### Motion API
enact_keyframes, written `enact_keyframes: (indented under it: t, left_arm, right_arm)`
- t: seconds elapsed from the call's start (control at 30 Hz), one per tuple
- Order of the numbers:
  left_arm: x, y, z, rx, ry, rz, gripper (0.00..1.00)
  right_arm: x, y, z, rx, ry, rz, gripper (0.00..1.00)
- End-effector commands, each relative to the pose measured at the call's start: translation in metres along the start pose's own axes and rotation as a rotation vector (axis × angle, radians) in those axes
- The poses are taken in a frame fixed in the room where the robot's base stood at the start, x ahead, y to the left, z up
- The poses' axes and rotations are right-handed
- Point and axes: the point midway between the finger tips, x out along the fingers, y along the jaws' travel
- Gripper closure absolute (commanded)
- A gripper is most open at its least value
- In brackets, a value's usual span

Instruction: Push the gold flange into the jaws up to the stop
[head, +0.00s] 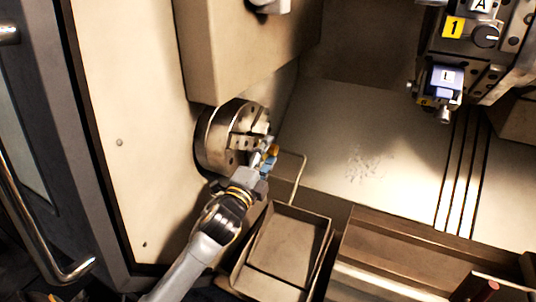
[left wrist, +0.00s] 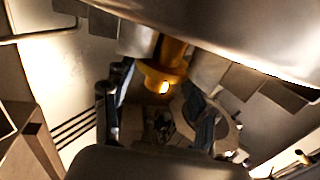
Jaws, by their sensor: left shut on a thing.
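The gold flange (left wrist: 163,72) is between the two dark fingers of my left gripper (left wrist: 157,84) in the left wrist view. Its narrower gold part points up toward the steel chuck (left wrist: 240,35), between grey jaw blocks (left wrist: 137,40). In the head view only a small piece of the flange (head: 273,150) shows, beside the chuck face (head: 213,140). My left gripper (head: 267,160) is shut on the flange, right in front of the chuck jaws (head: 245,140). How deep the flange sits, and the stop, are hidden. My right gripper is not in view.
An open tray (head: 327,240) stands below the chuck, near my left forearm, with a thin bent rod (head: 303,170) above it. The tool turret (head: 480,45) hangs at the upper right. The sheet-metal floor (head: 350,130) between chuck and turret is clear.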

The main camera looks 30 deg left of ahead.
Motion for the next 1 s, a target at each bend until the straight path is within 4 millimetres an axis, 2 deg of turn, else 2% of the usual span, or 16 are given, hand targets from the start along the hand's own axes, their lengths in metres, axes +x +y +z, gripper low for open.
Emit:
enact_keyframes:
  t: [0.57, 0.6, 0.7, 0.73, 0.97, 1.0]
  left_arm:
    - [0.0002, -0.0008, 0.0076, 0.0, -0.002, -0.002, 0.93]
    - [0.0002, -0.0007, 0.0077, 0.001, -0.002, -0.002, 0.41]
    - [0.0002, -0.0008, 0.0076, 0.001, -0.002, -0.002, 0.2]
    - [0.0002, -0.0007, 0.0075, 0.001, -0.002, -0.002, 0.16]
    - [0.0, -0.0001, 0.0068, 0.0, -0.001, -0.001, 0.16]
    - [-0.0001, 0.0011, 0.0068, 0.0, -0.001, 0.002, 0.2]
  right_arm:
    - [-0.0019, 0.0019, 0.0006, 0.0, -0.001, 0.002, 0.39]
    - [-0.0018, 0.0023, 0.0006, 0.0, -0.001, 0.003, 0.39]
    - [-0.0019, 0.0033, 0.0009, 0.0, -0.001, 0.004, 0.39]
    - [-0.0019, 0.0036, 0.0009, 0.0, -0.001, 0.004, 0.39]
    - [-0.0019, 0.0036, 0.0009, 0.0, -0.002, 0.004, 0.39]
    - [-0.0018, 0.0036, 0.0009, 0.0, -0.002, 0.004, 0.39]
